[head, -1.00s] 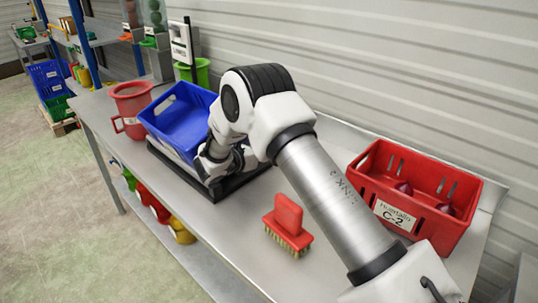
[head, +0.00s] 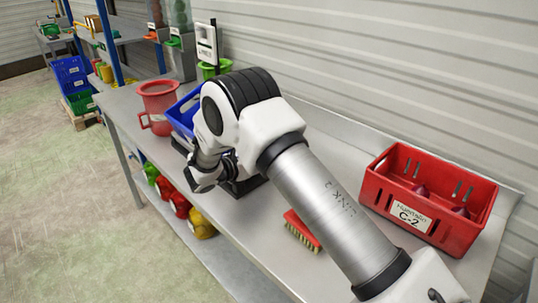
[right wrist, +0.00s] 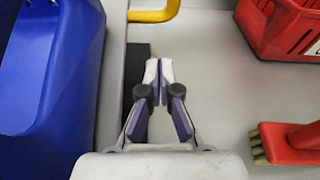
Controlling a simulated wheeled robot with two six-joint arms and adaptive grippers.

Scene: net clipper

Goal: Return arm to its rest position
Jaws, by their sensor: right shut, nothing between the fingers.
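My right arm crosses the head view from the lower right, with its gripper (head: 203,182) over the front edge of the table (head: 262,225), near the blue bin (head: 181,117). In the right wrist view my right gripper (right wrist: 159,72) is shut with nothing between its fingers. The blue bin (right wrist: 50,80) is to the left of it there, apart from the fingers. In the head view my arm hides much of the bin and the black platform (head: 248,186). My left gripper is not in view.
A red brush (head: 303,230) lies beside my forearm. A red crate (head: 447,235) labelled C-2 stands at the right, a red jug (head: 158,103) at the far left. A white display post (head: 206,42) rises behind. Open floor (head: 60,200) lies left of the table.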

